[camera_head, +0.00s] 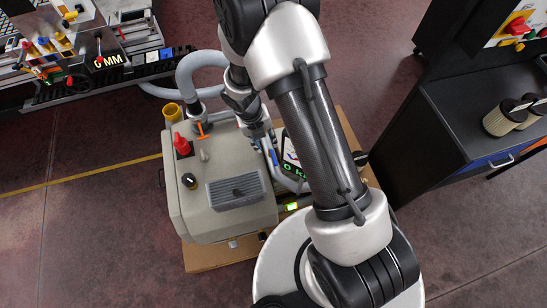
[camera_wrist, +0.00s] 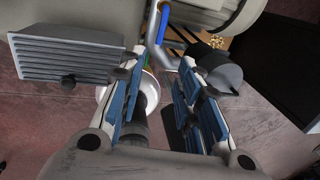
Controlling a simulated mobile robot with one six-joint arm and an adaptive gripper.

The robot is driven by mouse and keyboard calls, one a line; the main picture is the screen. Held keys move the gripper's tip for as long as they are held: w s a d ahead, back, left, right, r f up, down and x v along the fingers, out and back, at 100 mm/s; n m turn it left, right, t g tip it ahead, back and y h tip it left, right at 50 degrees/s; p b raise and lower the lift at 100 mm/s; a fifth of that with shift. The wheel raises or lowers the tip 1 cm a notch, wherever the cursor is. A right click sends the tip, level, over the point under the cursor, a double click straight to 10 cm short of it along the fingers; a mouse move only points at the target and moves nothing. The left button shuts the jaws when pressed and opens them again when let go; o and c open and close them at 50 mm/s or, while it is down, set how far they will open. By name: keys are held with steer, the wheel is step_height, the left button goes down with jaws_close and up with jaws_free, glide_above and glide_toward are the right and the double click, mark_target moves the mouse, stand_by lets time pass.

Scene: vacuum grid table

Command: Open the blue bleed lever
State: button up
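The blue bleed lever (camera_wrist: 163,24) shows at the top middle of the wrist view as a thin blue bar on a metal pipe beside the beige pump unit. In the head view, a small blue piece (camera_head: 274,157) at the unit's right side looks like the same lever, partly crowded by my gripper. My gripper (camera_wrist: 157,75) is open, with two blue-padded fingers apart and nothing between them that they touch. The lever lies beyond the fingertips, roughly in line with the gap. In the head view my gripper (camera_head: 262,140) hangs over the unit's right edge.
A dark cabinet (camera_head: 452,125) with filters stands right.

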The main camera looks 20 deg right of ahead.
mark_target(275, 161)
steer(key=d+f+b, duration=0.1)
steer(key=f+b, duration=0.1)
steer(key=f, duration=0.3)
steer(key=d+f+b, duration=0.1)
steer(key=f+b, duration=0.1)
steer(key=f, duration=0.3)
steer(key=d+f+b, duration=0.1)
steer(key=f+b, duration=0.1)
steer(key=f, duration=0.3)
steer(key=shift+d+f+b, duration=0.1)
steer(key=shift+f+b, duration=0.2)
steer(key=shift+b, duration=0.05)
steer(key=shift+c, duration=0.5)
jaws_close()
